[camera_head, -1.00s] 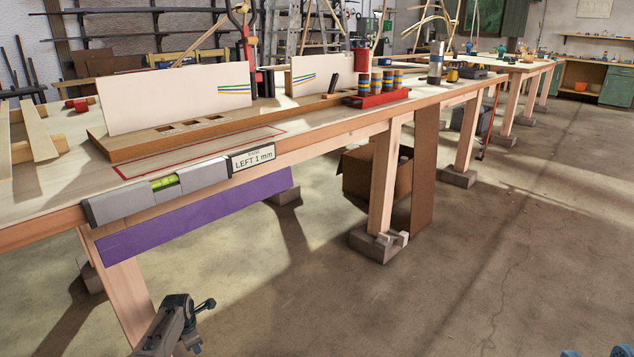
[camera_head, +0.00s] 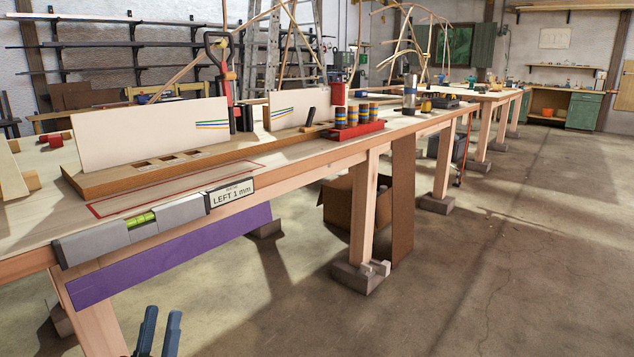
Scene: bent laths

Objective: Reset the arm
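My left gripper (camera_head: 160,314) shows at the bottom edge of the head view, left of the middle. Its two blue fingers point up with a gap between them, and nothing is held. It appears in front of the bench leg, below the purple strip (camera_head: 180,256). The rest of the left arm is cut off by the picture's edge. My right gripper is not in view.
A long wooden workbench (camera_head: 300,160) runs from the left to the back. A spirit level (camera_head: 97,245), a "LEFT 1 mm" label (camera_head: 231,194) and a red tray (camera_head: 352,131) are along it. A cardboard box (camera_head: 338,203) stands underneath. The floor at right is clear.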

